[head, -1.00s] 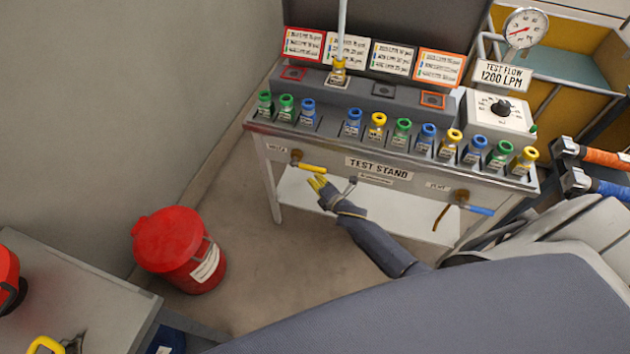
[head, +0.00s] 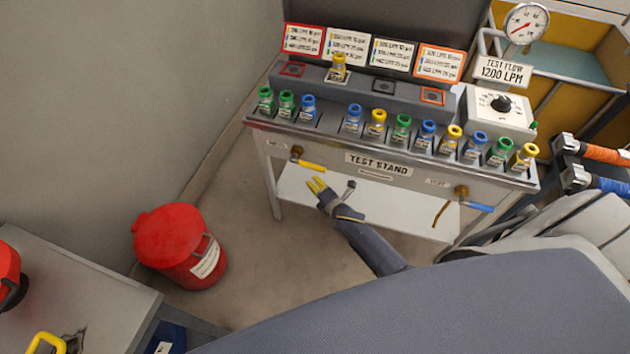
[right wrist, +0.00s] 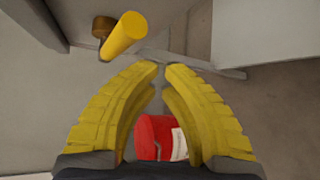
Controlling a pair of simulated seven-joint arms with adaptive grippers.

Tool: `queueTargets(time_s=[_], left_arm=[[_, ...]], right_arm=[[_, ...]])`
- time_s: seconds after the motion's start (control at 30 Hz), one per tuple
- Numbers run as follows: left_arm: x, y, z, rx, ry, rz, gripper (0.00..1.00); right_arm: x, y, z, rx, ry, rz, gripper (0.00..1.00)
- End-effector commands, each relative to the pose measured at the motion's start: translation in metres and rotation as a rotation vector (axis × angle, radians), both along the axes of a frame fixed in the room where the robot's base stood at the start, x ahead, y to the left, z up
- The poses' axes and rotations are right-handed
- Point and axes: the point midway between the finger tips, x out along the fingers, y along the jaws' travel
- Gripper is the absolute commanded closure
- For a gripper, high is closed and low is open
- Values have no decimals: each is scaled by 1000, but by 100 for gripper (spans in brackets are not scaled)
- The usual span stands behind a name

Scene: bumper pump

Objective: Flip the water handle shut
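A yellow-gripped handle (head: 312,167) sits on a brass valve (head: 296,153) at the left of the test stand's front. It points right and slightly down. The small label beside it is too blurred to read. The handle also shows at the top of the right wrist view (right wrist: 123,36). A blue-gripped handle (head: 480,208) is on a second brass valve at the right. My right gripper (head: 317,186) is just below the yellow handle and apart from it. Its yellow fingers (right wrist: 162,68) have their tips together, with nothing between them. My left gripper is not in view.
The test stand (head: 400,182) carries a row of coloured nozzles, with a yellow one (head: 338,68) in a raised slot. A pressure gauge (head: 525,24) stands at the back right. A red bucket (head: 180,245) is on the floor at left. The floor between is clear.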

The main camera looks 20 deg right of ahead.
Motion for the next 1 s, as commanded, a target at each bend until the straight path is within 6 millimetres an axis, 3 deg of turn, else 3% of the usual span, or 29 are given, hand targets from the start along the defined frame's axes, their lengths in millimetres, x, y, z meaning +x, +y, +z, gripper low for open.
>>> queueTargets(time_s=[0.6,1.0], left_arm=[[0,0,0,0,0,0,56],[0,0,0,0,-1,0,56]], right_arm=[[-36,32,52,3,2,3,100],[-45,40,66,2,4,1,100]])
